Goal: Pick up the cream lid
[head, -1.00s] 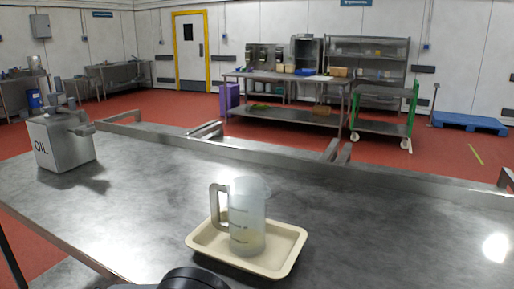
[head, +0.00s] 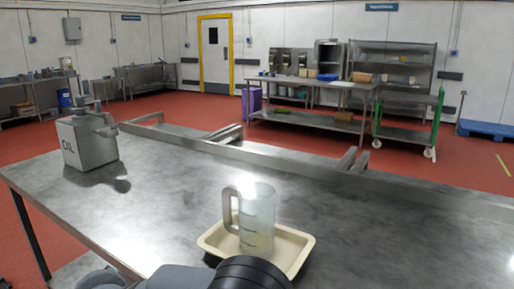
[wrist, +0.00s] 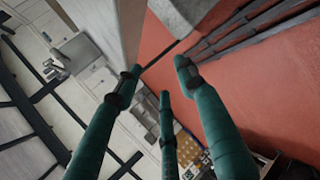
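No separate lid can be made out in these frames. The only cream thing is a shallow tray-like piece (head: 292,266) with a raised rim, lying on the steel table in the head view; I cannot tell whether it is the lid. A translucent jug (head: 258,222) with a handle stands upright on it. My gripper (wrist: 160,76) shows in the wrist view with its teal fingers spread apart and nothing between them. Neither the cream piece nor the jug can be made out in the wrist view. The gripper's fingers are not visible in the head view.
A metal OIL container (head: 88,143) stands at the left end of the steel table (head: 160,205). A raised metal rail (head: 260,157) runs along the far edge. The tabletop between container and jug is clear. Red floor and a green-ended trolley (head: 408,128) lie beyond.

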